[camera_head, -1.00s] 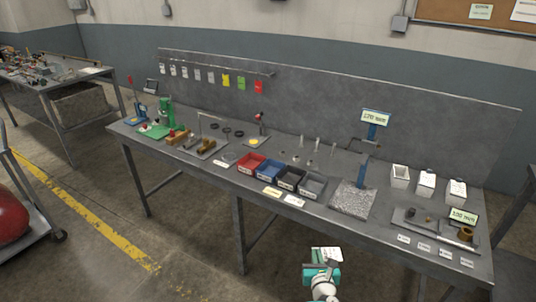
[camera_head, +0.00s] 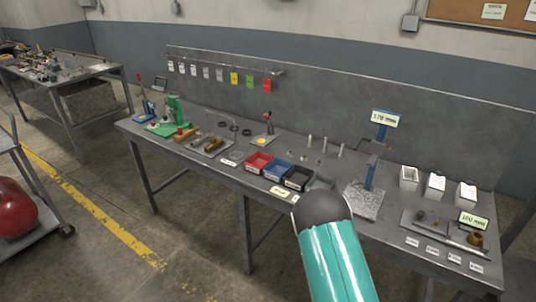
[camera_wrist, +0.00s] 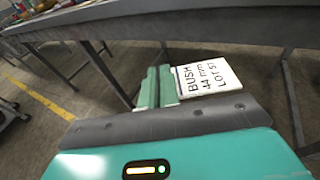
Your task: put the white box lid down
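The white box lid (camera_wrist: 208,77) shows in the wrist view, with black print reading "BUSH 44 mm LOT 57". It sits against the right side of my gripper's teal fingers (camera_wrist: 157,88), which are close together. My gripper appears shut on the lid and holds it in front of the bench, with floor behind it in the picture. The grip point itself is hidden. In the head view my teal arm covers the gripper and lid. Three white boxes stand at the bench's right: a left one (camera_head: 408,179), a middle one (camera_head: 434,187) and a right one (camera_head: 465,195).
The grey bench (camera_head: 330,160) carries a red bin (camera_head: 257,163), a blue bin (camera_head: 277,172) and a black bin (camera_head: 297,179). A granite plate with a blue stand (camera_head: 369,175) is left of the boxes. A tray with parts (camera_head: 440,232) lies before them.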

